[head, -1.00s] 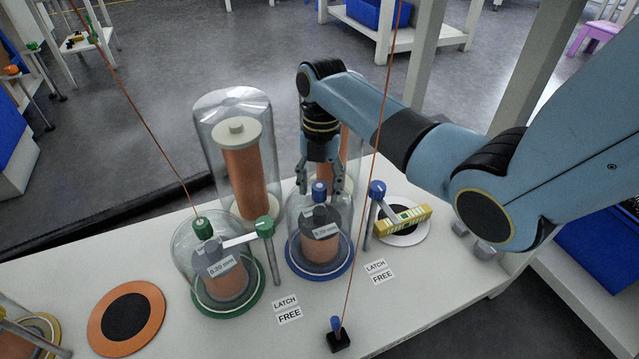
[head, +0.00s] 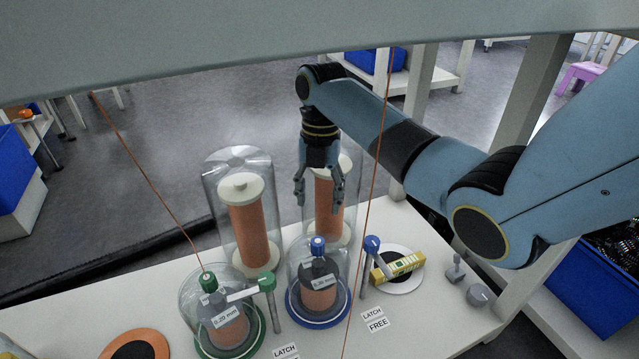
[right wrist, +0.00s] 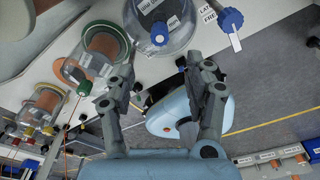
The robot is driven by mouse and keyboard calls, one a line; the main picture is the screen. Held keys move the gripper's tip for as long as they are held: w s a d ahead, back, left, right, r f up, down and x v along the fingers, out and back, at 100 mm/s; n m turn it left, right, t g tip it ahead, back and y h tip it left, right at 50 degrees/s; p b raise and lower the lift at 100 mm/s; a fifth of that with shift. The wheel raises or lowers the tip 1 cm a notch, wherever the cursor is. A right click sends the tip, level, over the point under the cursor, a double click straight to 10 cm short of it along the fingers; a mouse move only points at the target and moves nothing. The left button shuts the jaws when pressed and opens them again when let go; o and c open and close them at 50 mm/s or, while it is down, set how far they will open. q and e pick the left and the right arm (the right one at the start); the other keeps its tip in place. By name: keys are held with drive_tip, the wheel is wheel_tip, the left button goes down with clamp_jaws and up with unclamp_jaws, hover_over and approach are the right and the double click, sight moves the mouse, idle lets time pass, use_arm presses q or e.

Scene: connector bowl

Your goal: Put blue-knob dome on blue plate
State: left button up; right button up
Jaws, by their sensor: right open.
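The blue-knob dome (head: 339,262) is clear, with a blue knob (head: 317,244) on top. It stands upright on the blue plate (head: 318,322), whose blue rim shows around its base. A dark-topped copper spool (head: 319,295) is inside. My right gripper (head: 318,204) is open and empty, above the knob and apart from it. In the right wrist view, the knob (right wrist: 159,38) shows beyond and between the open fingers (right wrist: 160,72). My left gripper is not in view.
A green-knob dome (head: 190,300) stands at left. Tall clear cylinders (head: 213,190) with copper spools stand behind. A blue-topped lever (head: 371,243) and a yellow block (head: 398,266) on a white-rimmed disc are at right. A grey bar (head: 250,50) crosses the top.

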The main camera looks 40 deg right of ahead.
drive_tip(key=s+f+m, duration=0.5)
drive_tip(key=s+m, duration=0.3)
drive_tip(key=s, duration=0.3)
drive_tip(key=s+a+f+m+t+h, duration=0.1)
drive_tip(key=s+f+m, duration=0.4)
drive_tip(key=s+m, duration=0.4)
drive_tip(key=s+a+f+m, duration=0.1)
drive_tip(key=s+f+m, duration=0.4)
drive_tip(key=s, duration=0.9)
drive_tip(key=m, duration=0.3)
drive_tip(key=shift+s+a+f+m+h, duration=0.15)
drive_tip(key=shift+s+f+m+h, duration=0.05)
drive_tip(key=shift+f+m+h, duration=0.2)
